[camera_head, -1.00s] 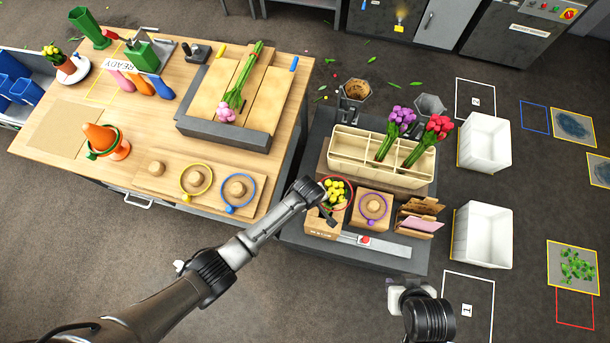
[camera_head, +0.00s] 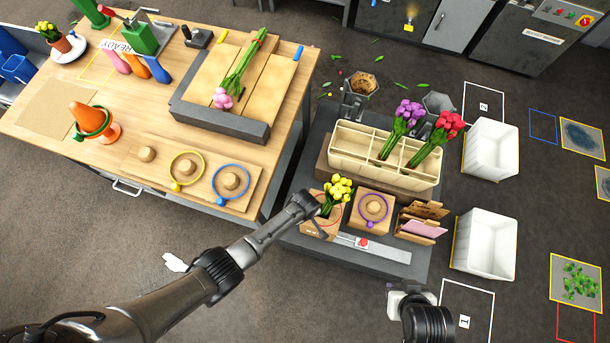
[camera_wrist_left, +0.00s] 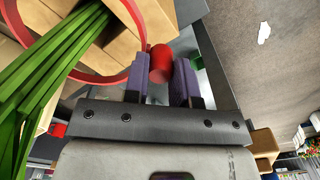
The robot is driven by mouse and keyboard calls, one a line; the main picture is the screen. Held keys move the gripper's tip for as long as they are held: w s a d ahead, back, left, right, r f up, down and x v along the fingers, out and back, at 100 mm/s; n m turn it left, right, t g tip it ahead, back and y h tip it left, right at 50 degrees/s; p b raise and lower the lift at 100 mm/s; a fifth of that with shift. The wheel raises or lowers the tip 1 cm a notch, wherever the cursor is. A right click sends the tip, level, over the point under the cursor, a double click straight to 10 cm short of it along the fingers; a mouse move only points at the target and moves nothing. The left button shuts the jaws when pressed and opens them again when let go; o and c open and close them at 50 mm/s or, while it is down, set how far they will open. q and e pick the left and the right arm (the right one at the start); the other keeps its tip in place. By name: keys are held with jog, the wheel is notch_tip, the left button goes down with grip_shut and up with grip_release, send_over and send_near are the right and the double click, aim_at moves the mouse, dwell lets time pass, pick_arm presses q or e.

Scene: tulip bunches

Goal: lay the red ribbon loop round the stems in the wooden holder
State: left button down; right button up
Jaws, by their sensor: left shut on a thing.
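Yellow tulips (camera_head: 342,186) stand leaning in the wooden holder (camera_head: 315,229), and their green stems (camera_wrist_left: 50,70) fill the left of the left wrist view. The red ribbon loop (camera_wrist_left: 138,25) passes around these stems, close by the pale wood of the holder. My left gripper (camera_wrist_left: 162,82) is shut on the loop's red knob (camera_wrist_left: 160,62), between its purple pads. In the head view, my left gripper (camera_head: 318,218) is beside the holder and hides part of it. A black part of my right arm shows at the bottom; its fingers cannot be made out.
A block with a purple loop (camera_head: 373,207) stands just right of the holder, with a card rack (camera_head: 422,220) beyond. A cream divided crate (camera_head: 350,138) with purple and red tulips is behind.

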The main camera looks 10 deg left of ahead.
pick_arm(q)
jog(key=shift+f+b, duration=0.9)
jog(key=shift+f, duration=0.4)
jog(key=shift+f, duration=0.1)
jog(key=c, duration=0.9)
grip_release()
jog(key=shift+o, duration=0.2)
jog(key=shift+r, duration=0.55)
notch_tip(320, 180, up, 13)
jog(key=p, duration=0.4)
jog(key=shift+f, duration=0.15)
